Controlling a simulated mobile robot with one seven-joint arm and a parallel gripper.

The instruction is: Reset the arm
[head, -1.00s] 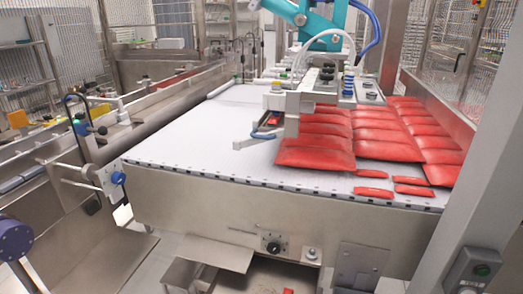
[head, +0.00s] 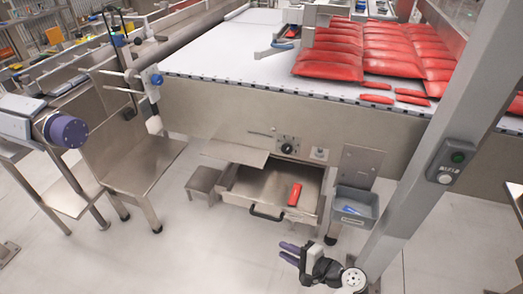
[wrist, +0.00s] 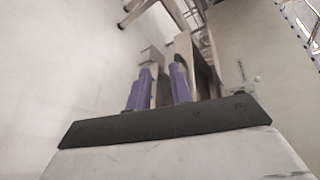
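My gripper (head: 284,251) is at the bottom of the head view, low in front of the machine, with its purple fingers pointing left. The fingers also show in the wrist view (wrist: 163,72), with a narrow gap between them and nothing held. My gripper is apart from the open drawer (head: 250,200) under the conveyor, and a small red packet (head: 295,194) lies in that drawer.
Large red bags (head: 330,66) and small red packets lie on the white conveyor (head: 225,60). A grey bin (head: 356,204) hangs right of the drawer. A metal post (head: 425,150) with a button box (head: 452,160) stands at right. The floor (head: 180,265) at lower left is clear.

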